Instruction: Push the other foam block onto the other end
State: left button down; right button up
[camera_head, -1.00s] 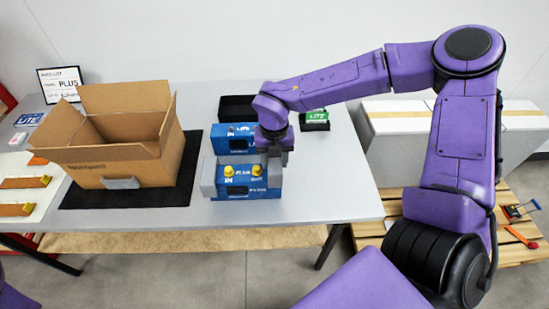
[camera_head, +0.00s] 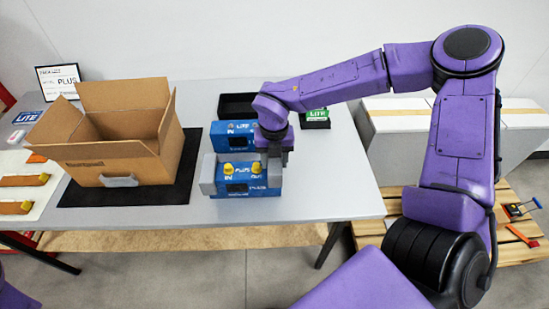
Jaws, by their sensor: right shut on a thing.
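The blue analyser marked PLUS (camera_head: 240,188), with two yellow caps on top, stands near the front of the grey table. A grey foam block (camera_head: 208,174) sits on its left end. Another grey foam block (camera_head: 274,178) is at its right end, partly hidden under my right gripper. My right gripper (camera_head: 274,160) points down and is shut on this right foam block; the fingertips are hard to make out. My left gripper is not in view.
A second blue analyser (camera_head: 228,135) stands just behind. An open cardboard box (camera_head: 115,170) stands on a black mat (camera_head: 75,197) to the left. A black tray (camera_head: 236,101) and a green-marked box (camera_head: 316,116) are at the back. The table's right side is clear.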

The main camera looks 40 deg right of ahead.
jog(key=shift+f+b, duration=0.6)
jog(key=shift+f, duration=0.2)
dwell(0.5)
jog(key=o, duration=1.1)
jog(key=shift+s, duration=0.15)
jog(key=shift+w+r+p, duration=0.2)
jog(key=shift+r+p, duration=0.95)
notch_tip(320, 180, up, 5)
jog(key=p, duration=0.4)
jog(key=shift+f, duration=0.1)
jog(key=shift+s, duration=0.1)
